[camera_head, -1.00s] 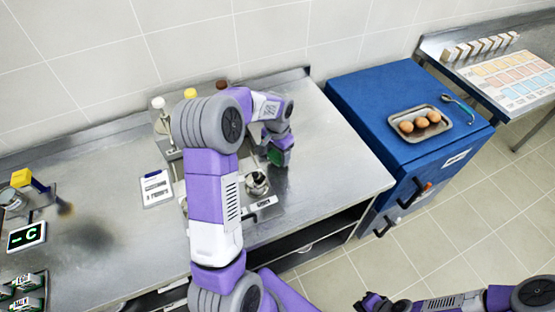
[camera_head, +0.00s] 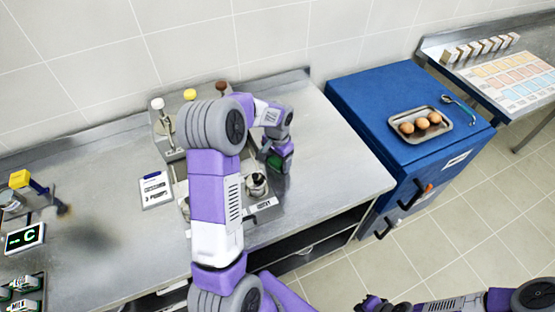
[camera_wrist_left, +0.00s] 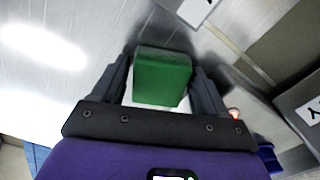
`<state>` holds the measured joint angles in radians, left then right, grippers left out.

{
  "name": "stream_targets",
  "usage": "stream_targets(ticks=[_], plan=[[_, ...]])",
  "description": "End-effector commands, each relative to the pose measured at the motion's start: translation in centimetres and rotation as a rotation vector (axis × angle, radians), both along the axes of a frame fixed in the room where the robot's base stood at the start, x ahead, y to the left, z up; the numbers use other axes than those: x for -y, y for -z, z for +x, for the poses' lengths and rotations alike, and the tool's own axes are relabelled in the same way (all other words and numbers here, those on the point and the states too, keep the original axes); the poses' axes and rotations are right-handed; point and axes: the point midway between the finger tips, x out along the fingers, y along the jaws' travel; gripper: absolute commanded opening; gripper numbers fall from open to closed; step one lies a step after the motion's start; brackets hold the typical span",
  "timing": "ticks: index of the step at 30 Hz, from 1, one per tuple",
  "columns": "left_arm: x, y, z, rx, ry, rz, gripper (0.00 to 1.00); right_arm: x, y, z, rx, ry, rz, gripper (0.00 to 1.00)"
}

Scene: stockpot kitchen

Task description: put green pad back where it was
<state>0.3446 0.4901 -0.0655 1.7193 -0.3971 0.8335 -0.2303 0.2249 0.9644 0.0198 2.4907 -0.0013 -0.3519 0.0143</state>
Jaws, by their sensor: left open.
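The green pad (camera_wrist_left: 162,76) is a thick green block, seen between the two dark fingers of my left gripper in the left wrist view. My left gripper (camera_head: 274,160) is open, with one finger on each side of the pad. I cannot tell whether the pad touches the counter. My right gripper (camera_head: 374,302) is low in the head view, away from the counter; its jaws are too small to judge.
A small metal pot (camera_head: 257,186) stands close to the left gripper. A labelled white card (camera_head: 155,189) lies to the left. The steel counter (camera_head: 335,165) is clear on the right, beside a blue cabinet (camera_head: 370,90) with a tray of eggs (camera_head: 420,124).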

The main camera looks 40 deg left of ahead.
Motion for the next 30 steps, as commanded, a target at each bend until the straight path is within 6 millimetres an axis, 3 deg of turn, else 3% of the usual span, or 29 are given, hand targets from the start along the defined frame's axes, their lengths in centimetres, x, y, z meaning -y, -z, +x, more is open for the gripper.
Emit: stream_targets(ticks=[18,30], plan=[[0.0,-11.1,0.1,0.003,0.0,0.001,0.74,0.0,-2.3,0.0,0.0,0.0,0.0,0.0],[0.0,-12.2,0.0,0.001,0.0,0.0,0.74,0.0,-2.4,0.0,0.0,0.0,0.0,0.0]])
